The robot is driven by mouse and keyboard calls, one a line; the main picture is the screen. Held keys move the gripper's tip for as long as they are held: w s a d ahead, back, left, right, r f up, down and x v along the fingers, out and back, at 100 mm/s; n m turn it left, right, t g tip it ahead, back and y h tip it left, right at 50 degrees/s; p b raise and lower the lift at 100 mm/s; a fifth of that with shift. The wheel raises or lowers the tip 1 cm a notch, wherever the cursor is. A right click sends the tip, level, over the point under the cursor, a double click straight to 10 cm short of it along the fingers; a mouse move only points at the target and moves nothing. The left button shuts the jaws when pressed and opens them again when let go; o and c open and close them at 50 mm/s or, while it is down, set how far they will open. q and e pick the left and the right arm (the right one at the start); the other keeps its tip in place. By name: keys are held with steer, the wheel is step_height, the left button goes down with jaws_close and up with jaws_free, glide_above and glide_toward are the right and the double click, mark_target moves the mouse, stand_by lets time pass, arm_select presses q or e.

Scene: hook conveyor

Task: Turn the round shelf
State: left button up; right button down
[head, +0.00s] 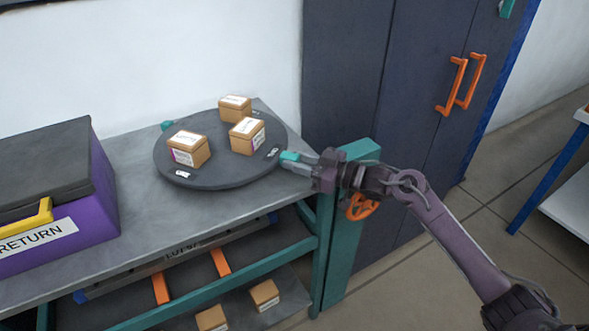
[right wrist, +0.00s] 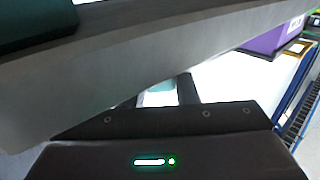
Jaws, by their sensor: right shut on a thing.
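The round shelf (head: 222,174) is a dark grey disc lying flat on a grey bench. It carries three brown boxes: one at the left (head: 188,149), one at the back (head: 235,108) and one at the right (head: 247,136). A teal grip (head: 167,125) shows at its back left rim. My right gripper (head: 297,161) is at the right rim, shut on another teal grip (head: 289,156). In the right wrist view, the contact is mostly hidden behind my gripper's body. My left gripper is out of view.
A purple RETURN bin (head: 70,243) with a dark lid stands left on the bench (head: 137,180). A teal post (head: 345,235) with an orange handwheel (head: 362,207) is close below my right wrist. A dark cabinet (head: 340,75) with orange handles stands behind. Boxes lie on the lower shelf.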

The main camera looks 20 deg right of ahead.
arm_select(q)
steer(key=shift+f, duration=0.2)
arm_select(e)
steer(key=shift+w+d, duration=0.15)
steer(key=shift+w, duration=0.05)
steer(key=c, duration=1.1)
jaws_free()
steer(key=shift+s, duration=0.1)
steer(key=shift+s+d+f, duration=0.1)
steer(key=shift+s+d, duration=0.1)
steer(key=shift+d, duration=0.1)
steer(key=b+v, duration=0.1)
steer(key=v, duration=0.4)
steer(key=shift+s+d, duration=0.2)
steer(key=shift+d, duration=0.1)
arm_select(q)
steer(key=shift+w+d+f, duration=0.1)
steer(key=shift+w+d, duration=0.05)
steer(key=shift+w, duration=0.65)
arm_select(e)
steer(key=shift+s+d, duration=0.4)
steer(key=shift+d, duration=0.1)
